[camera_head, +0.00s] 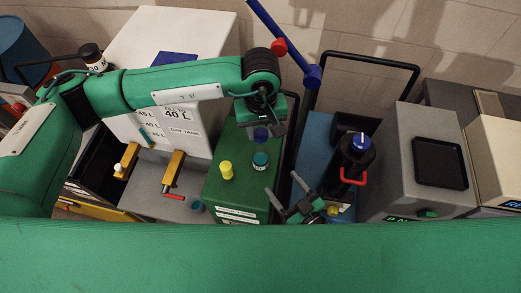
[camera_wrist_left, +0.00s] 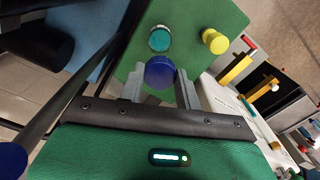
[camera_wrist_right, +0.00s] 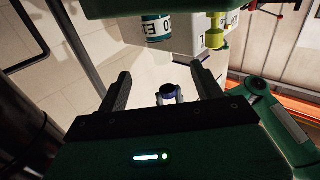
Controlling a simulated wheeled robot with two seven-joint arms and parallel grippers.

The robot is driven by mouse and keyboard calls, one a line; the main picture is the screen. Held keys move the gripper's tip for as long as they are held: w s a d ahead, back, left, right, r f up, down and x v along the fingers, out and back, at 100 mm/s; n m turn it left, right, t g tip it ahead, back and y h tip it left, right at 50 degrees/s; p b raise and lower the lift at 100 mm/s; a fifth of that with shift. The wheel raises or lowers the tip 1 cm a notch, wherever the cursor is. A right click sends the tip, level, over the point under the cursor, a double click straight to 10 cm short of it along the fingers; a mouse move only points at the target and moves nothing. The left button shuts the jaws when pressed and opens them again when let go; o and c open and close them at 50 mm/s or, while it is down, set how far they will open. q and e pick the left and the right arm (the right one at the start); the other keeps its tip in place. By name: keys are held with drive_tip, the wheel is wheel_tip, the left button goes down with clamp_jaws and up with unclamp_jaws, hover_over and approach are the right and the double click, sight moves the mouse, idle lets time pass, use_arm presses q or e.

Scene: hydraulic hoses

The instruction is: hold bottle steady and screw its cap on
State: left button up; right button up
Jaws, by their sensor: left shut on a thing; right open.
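My left gripper (camera_head: 262,122) is shut on a round dark-blue cap (camera_wrist_left: 160,72), above the green box top. The cap also shows between the fingers in the right wrist view (camera_wrist_right: 168,90). A short teal bottle (camera_head: 260,161) with a white printed label stands upright on the green top, just in front of the cap and apart from it. In the left wrist view the bottle (camera_wrist_left: 160,38) shows from above; I cannot tell whether its mouth is open. My right gripper (camera_head: 283,187) is open and empty at the box's front right edge, its fingers apart in the right wrist view.
A yellow fitting (camera_head: 227,170) stands left of the bottle on the green box top (camera_head: 222,196). A white tank (camera_head: 190,30) is behind. Yellow valve levers (camera_head: 174,170) are at left.

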use_arm(q)
drive_tip(key=shift+s, duration=0.2)
drive_tip(key=shift+w, duration=0.2)
use_arm(e)
drive_tip(key=x, duration=1.2)
clamp_jaws()
use_arm(q)
hover_over(261, 151)
drive_tip(key=shift+f, duration=2.55)
drive_tip(key=shift+f, duration=0.85)
drive_tip(key=shift+f, duration=0.55)
